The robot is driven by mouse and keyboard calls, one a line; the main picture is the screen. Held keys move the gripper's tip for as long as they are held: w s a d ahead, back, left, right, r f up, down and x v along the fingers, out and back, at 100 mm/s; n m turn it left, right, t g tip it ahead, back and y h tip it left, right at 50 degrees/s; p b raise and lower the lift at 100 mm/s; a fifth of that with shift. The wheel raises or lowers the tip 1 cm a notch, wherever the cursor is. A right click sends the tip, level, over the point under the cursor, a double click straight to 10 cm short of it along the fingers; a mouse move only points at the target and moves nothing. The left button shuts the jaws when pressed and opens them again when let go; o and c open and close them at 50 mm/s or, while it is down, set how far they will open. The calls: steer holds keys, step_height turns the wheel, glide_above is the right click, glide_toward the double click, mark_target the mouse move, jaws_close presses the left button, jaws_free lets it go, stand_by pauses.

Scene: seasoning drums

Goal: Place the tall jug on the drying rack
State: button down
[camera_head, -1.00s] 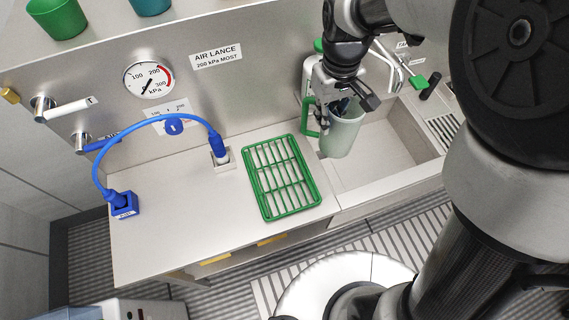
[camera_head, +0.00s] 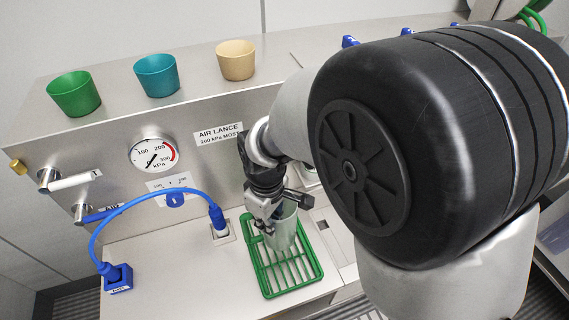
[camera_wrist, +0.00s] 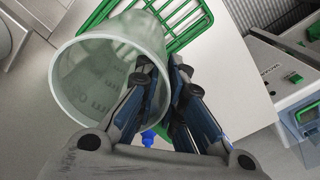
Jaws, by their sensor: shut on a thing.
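The tall jug (camera_head: 285,234) is pale, translucent grey-green. My gripper (camera_head: 268,226) is shut on its wall near the rim; the wrist view shows the fingers (camera_wrist: 158,75) at the jug's rim and its open mouth (camera_wrist: 105,85) facing the camera. The drying rack (camera_head: 300,288) is a green wire grid on the steel counter. The jug is over the rack's back part in the head view. I cannot tell whether its base touches the wires. The rack also shows behind the jug in the wrist view (camera_wrist: 185,28). The jug's handle is not clearly seen.
A blue hose (camera_head: 150,198) arches over the counter left of the rack, between a blue block (camera_head: 118,280) and a socket. Green (camera_head: 75,94), teal (camera_head: 157,76) and beige (camera_head: 236,60) cups stand on the ledge above. My arm hides most of the right side.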

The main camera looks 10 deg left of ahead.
steer(key=b, duration=0.1)
glide_above(270, 246)
steer(key=shift+w+f, duration=0.15)
steer(key=shift+f, duration=1.45)
steer(key=shift+w+f, duration=0.1)
steer(key=shift+f, duration=1.45)
steer(key=shift+f+b, duration=0.2)
steer(key=shift+b, duration=0.1)
steer(key=c, duration=1.7)
jaws_free()
steer(key=shift+r, duration=0.1)
step_height(270, 246, up, 12)
steer(key=p, duration=0.3)
steer(key=shift+d, duration=0.15)
steer(key=shift+r, duration=0.1)
